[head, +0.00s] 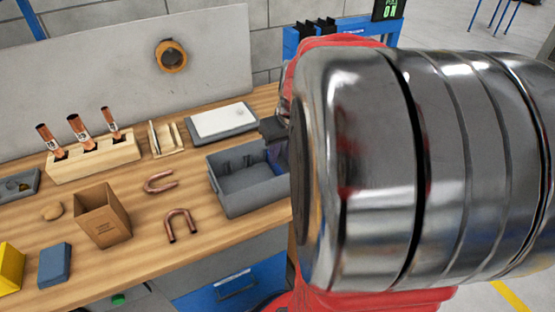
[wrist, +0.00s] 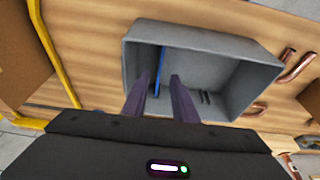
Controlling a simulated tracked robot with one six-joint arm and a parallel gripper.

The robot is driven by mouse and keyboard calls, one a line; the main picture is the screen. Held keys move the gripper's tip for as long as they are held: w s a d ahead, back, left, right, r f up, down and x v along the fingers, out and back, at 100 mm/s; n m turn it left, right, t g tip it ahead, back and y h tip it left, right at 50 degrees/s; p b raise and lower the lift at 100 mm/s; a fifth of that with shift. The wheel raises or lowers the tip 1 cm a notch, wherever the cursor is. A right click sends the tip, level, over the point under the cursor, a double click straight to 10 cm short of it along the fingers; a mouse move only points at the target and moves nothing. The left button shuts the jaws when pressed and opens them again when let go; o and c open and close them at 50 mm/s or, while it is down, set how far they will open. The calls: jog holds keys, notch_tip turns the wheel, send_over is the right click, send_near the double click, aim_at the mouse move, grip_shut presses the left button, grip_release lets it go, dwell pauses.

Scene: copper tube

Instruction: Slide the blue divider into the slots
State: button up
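The grey bin (head: 245,199) stands on the bench in the head view and lies ahead of my gripper in the wrist view (wrist: 225,48). The blue divider (head: 275,157) is upright at the bin's right side in the head view. In the wrist view the divider (wrist: 161,68) shows nearly edge-on, as a thin blue strip. My gripper (wrist: 158,77) is open, with one finger on each side of the divider and gaps showing. Dark slot marks (wrist: 205,97) show on the bin's wall. The divider's lower edge is hidden, so I cannot tell whether it sits in slots.
Two copper U-bends (head: 181,223) lie left of the bin. A cardboard box (head: 104,214), a wooden block with copper tubes (head: 95,160) and a grey tray with a white pad (head: 222,121) stand nearby. My arm hides the bench's right side.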

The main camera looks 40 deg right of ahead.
jog(key=v, duration=0.7)
jog(key=shift+r, duration=0.2)
jog(key=shift+s, duration=0.1)
dwell(0.6)
jog(key=s+a+n+t, duration=0.1)
jog(key=s+a, duration=0.1)
jog(key=a, duration=1.1)
jog(key=s+a+n+t+y, duration=0.1)
jog(key=s+a+n, duration=0.1)
jog(key=a, duration=1.1)
jog(key=shift+s+f, duration=0.4)
jog(key=shift+s, duration=0.35)
jog(key=shift+a, duration=0.2)
